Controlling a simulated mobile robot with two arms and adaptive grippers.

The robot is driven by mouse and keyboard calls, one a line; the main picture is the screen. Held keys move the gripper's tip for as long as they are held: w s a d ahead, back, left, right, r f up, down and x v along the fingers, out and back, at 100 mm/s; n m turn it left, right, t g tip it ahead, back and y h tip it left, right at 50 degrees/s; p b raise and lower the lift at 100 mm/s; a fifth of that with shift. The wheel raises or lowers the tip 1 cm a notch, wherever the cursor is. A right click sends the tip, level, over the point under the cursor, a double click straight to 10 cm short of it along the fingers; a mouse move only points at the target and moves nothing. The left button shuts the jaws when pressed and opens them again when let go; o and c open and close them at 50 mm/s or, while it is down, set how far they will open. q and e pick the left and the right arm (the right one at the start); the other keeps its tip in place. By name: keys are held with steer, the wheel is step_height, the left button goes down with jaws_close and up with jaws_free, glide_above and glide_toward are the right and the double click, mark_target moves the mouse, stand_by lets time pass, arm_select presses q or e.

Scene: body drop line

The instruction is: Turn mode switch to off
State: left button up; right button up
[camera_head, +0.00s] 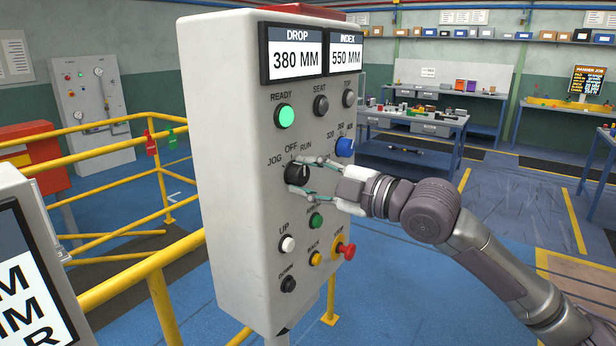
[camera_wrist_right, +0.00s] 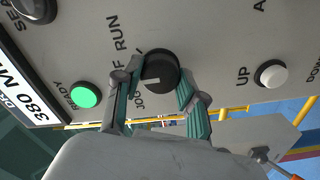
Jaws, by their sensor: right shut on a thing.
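The mode switch (camera_head: 297,173) is a black round knob on the front of the grey control box, with JOG, OFF and RUN printed around it. It also shows in the right wrist view (camera_wrist_right: 160,68), with a short white mark on its face pointing roughly left in that picture. The F of OFF shows there, but a finger hides part of the word; I cannot tell exactly which label the mark meets. My right gripper (camera_head: 308,177) is shut on the knob, with one finger on either side (camera_wrist_right: 158,92). My left gripper is not in view.
The grey control box (camera_head: 228,200) carries a lit green READY lamp (camera_head: 284,116), a blue knob (camera_head: 345,147), a white UP button (camera_head: 288,244) and a red stop button (camera_head: 348,252) below my gripper. Yellow railings (camera_head: 110,200) stand to the left; workbenches (camera_head: 415,120) stand behind.

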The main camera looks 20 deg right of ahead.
steer(key=o, duration=1.1)
steer(key=shift+o, duration=0.2)
steer(key=shift+s+d, duration=0.3)
steer(key=v, duration=1.1)
steer(key=shift+s, duration=0.1)
